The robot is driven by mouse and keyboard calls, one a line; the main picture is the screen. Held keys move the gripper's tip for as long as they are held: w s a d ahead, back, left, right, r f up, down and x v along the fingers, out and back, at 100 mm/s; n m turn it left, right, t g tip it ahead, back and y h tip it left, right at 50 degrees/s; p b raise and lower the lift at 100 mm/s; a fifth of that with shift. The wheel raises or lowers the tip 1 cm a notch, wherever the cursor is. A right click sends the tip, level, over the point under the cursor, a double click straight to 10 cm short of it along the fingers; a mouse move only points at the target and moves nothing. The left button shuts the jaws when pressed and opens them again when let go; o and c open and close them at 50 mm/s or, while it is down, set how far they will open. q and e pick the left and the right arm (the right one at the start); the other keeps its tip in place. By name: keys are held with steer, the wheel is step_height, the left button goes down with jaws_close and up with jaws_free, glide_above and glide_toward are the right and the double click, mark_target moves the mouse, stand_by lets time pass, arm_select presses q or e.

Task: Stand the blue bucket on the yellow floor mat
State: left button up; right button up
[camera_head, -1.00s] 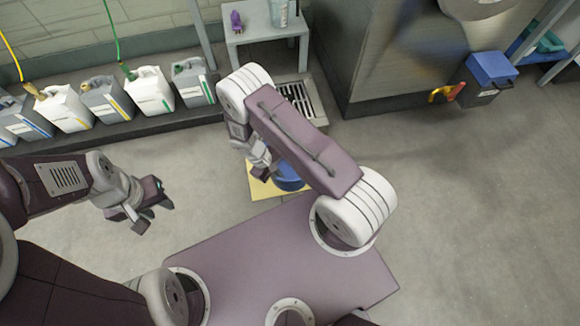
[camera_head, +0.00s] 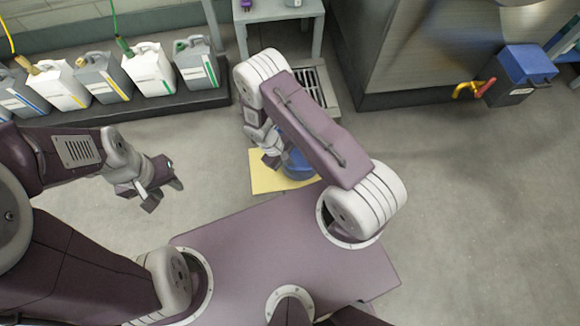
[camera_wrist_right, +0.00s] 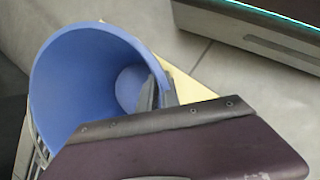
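The blue bucket (camera_head: 298,166) is at the yellow floor mat (camera_head: 264,180), partly hidden behind my right arm in the head view. In the right wrist view the bucket (camera_wrist_right: 85,70) shows its open mouth, and a strip of the yellow mat (camera_wrist_right: 192,85) shows beyond its rim. My right gripper (camera_wrist_right: 158,92) has one finger inside the bucket and its rim between the jaws; it looks shut on the rim. Whether the bucket's base touches the mat is hidden. My left gripper (camera_head: 164,190) is empty, fingers apart, over bare floor at the left.
Several jugs (camera_head: 148,70) stand on a low dark ledge at the back left. A floor drain (camera_head: 318,85) and a small grey table (camera_head: 280,12) lie behind the mat. A blue box (camera_head: 525,65) and yellow-red valve (camera_head: 470,88) are at the right. Floor at the right is clear.

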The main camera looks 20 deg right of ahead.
steer(key=shift+o, duration=1.3)
steer(key=shift+r+p, duration=0.35)
steer(key=shift+r, duration=0.1)
steer(key=w+a+r+m+p, duration=0.15)
steer(key=r+p, duration=0.25)
steer(key=r, duration=0.4)
steer(key=w+a+r+p, duration=0.1)
steer(key=w+r+p, duration=0.2)
steer(key=r, duration=0.6)
steer(key=s+d+r+m+t+y, duration=0.1)
steer(key=s+r, duration=0.3)
steer(key=r, duration=0.4)
steer(key=s+d+r+m+t+y, duration=0.2)
steer(key=s+r, duration=0.3)
steer(key=r, duration=0.3)
steer(key=shift+d+r+m+t+y, duration=0.3)
steer(key=shift+d+m+t, duration=0.3)
steer(key=shift+m, duration=0.25)
